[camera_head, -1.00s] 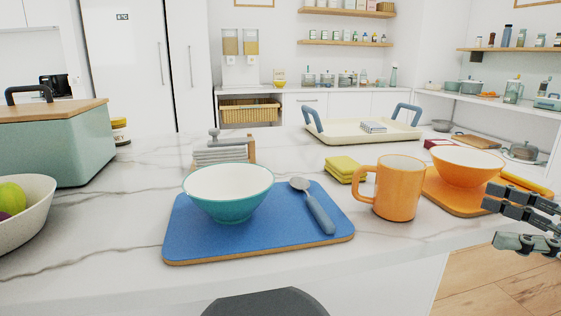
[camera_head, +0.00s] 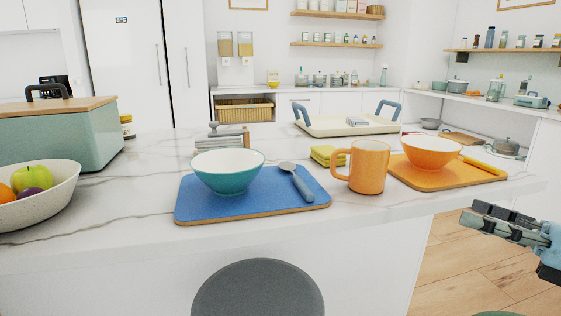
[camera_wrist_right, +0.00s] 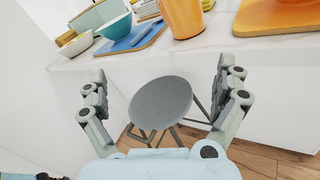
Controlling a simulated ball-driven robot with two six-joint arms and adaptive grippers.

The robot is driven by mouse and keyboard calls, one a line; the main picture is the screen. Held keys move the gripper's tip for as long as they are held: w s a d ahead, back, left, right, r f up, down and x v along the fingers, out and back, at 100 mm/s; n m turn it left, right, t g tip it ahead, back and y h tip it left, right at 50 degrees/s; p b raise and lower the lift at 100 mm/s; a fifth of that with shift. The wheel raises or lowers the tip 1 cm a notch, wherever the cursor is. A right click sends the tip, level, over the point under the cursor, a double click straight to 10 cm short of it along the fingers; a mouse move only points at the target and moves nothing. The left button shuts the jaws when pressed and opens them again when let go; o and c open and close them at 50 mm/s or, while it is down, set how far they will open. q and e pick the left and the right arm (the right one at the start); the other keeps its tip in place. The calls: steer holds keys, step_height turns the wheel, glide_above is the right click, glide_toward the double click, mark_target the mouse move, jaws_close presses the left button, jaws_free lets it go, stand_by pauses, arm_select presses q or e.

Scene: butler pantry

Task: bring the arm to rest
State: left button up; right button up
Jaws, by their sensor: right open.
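My right gripper (camera_head: 474,217) is at the right edge of the head view, off the counter's front edge and over the wooden floor. In the right wrist view the same gripper (camera_wrist_right: 160,88) is open, its fingers spread apart with nothing between them. A grey stool seat (camera_wrist_right: 161,102) shows beyond the fingers. My left gripper is in neither view.
On the marble counter (camera_head: 120,225) are a teal bowl (camera_head: 228,177) and spoon (camera_head: 297,181) on a blue board (camera_head: 300,203), an orange mug (camera_head: 368,168), and an orange bowl (camera_head: 432,152) on an orange board (camera_head: 475,178). The stool (camera_head: 258,290) stands in front.

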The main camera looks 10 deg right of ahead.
steer(key=s+f+m+h, duration=0.2)
steer(key=f+m+h, duration=0.35)
steer(key=m, duration=0.55)
steer(key=s+f+m+h, duration=0.1)
steer(key=f+m+h, duration=0.4)
steer(key=m, duration=0.7)
steer(key=s+a+f+m+g+h, duration=0.1)
steer(key=s+a+f+m+g, duration=0.15)
steer(key=s+m+g, duration=0.45)
steer(key=s+a+f+m+g+h, duration=0.15)
steer(key=s+a+m+g, duration=0.25)
steer(key=s+m, duration=0.65)
steer(key=s+d+f+n+g, duration=0.1)
steer(key=s+d+f, duration=0.1)
steer(key=f, duration=1.2)
steer(key=s+d+f+n, duration=0.1)
steer(key=s+f, duration=0.2)
steer(key=f, duration=1.1)
steer(key=s+d+f+g, duration=0.1)
steer(key=s+f, duration=1.3)
steer(key=s, duration=0.3)
steer(key=shift+s+d+m+y, duration=0.15)
steer(key=shift+m+y, duration=0.2)
steer(key=shift+y, duration=0.05)
steer(key=shift+f, duration=0.1)
steer(key=shift+s, duration=0.15)
